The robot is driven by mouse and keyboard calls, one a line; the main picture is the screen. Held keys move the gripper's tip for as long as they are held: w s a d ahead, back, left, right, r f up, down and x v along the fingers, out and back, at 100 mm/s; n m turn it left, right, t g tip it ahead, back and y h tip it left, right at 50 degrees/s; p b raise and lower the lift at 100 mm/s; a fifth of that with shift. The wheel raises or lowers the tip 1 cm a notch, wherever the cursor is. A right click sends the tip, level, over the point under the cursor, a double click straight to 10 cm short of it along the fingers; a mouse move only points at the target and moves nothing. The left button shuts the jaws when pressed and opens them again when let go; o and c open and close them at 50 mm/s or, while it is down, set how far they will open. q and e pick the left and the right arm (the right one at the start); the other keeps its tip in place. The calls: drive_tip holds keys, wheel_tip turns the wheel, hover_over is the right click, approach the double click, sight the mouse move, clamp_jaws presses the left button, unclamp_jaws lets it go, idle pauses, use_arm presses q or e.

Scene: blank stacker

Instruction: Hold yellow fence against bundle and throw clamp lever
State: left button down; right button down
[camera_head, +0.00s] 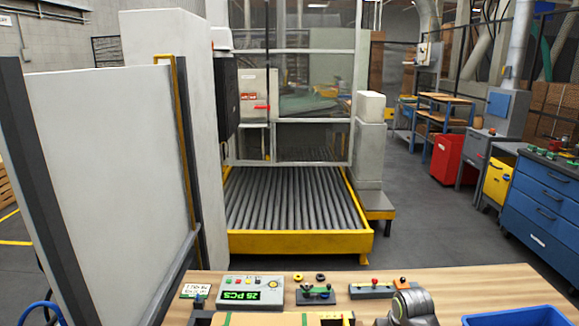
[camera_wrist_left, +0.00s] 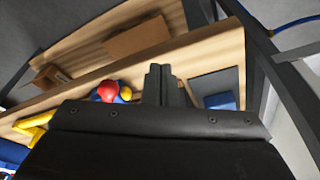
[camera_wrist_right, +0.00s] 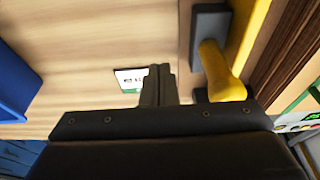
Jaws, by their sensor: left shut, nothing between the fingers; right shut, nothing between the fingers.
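My left gripper (camera_wrist_left: 160,84) is shut and empty in the left wrist view. A red ball knob (camera_wrist_left: 107,91) with a yellow knob beside it shows left of its fingers, possibly the clamp lever. A yellow part (camera_wrist_left: 35,130) is at the left edge. My right gripper (camera_wrist_right: 158,84) is shut and empty in the right wrist view. Right of it is a yellow rounded handle (camera_wrist_right: 218,72) by a yellow bar (camera_wrist_right: 252,35), likely the yellow fence; they look apart from the fingers. A brown stack (camera_head: 265,319), perhaps the bundle, is cut off at the head view's bottom edge.
A control box (camera_head: 252,290) reading 25 PCS stands on the wooden table (camera_head: 455,288). Small button and lever units (camera_head: 316,294) are to its right. A blue bin (camera_head: 515,316) is at the right corner. A label card (camera_wrist_right: 128,79) lies beyond my right fingers. A roller conveyor (camera_head: 298,243) is behind.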

drive_tip(key=shift+a, duration=0.1)
